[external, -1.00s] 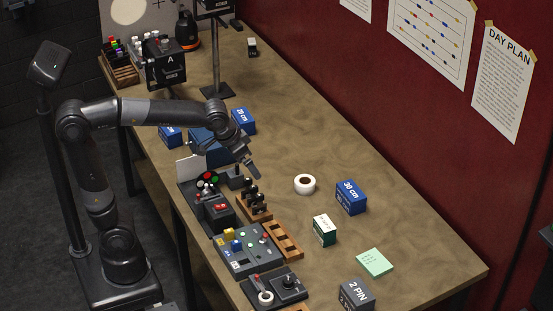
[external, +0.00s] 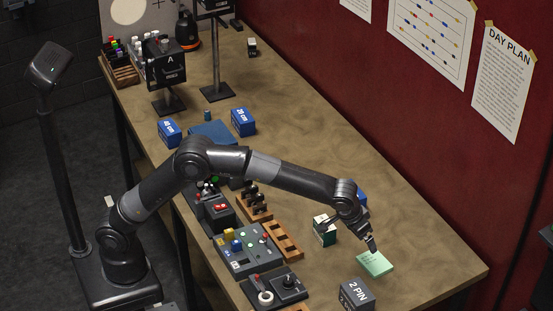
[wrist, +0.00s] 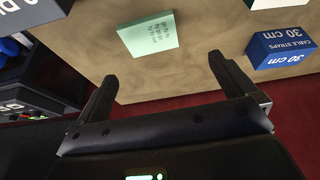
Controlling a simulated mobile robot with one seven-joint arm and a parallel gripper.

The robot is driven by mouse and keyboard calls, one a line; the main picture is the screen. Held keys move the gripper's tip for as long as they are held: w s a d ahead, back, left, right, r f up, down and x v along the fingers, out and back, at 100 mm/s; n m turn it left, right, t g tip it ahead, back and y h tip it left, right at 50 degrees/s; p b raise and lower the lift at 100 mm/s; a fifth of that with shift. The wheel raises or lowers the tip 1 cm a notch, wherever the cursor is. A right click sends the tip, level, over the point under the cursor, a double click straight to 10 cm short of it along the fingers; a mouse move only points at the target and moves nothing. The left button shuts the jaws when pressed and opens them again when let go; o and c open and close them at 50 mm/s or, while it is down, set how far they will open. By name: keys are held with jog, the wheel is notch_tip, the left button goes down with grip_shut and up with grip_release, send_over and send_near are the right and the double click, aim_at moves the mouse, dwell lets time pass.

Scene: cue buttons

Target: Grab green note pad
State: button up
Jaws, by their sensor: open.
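The green note pad (external: 376,264) lies flat on the table near its right front part, with small dark writing on top. It also shows in the wrist view (wrist: 150,35), beyond and between my two fingers, apart from them. My gripper (external: 372,246) points down close to the pad's far-left edge in the external view. In the wrist view my gripper (wrist: 160,78) is open and empty. In the external view the fingertips overlap the pad's edge; I cannot tell the exact gap.
A green and white box (external: 324,230) stands left of the pad. A dark "2 PIN" box (external: 356,295) stands in front. The blue 30 cm box (wrist: 281,48) is partly behind my wrist in the external view. Bare table (external: 425,262) lies right of the pad.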

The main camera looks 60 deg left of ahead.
aim_at(375, 263)
jog(key=x, duration=0.4)
jog(key=d+x, duration=0.1)
jog(key=x, duration=0.3)
jog(key=d+x, duration=0.1)
jog(key=x, duration=0.3)
jog(key=shift+w+f, duration=0.15)
jog(key=shift+f, duration=0.2)
jog(key=shift+c, duration=0.3)
jog(key=c, duration=0.6)
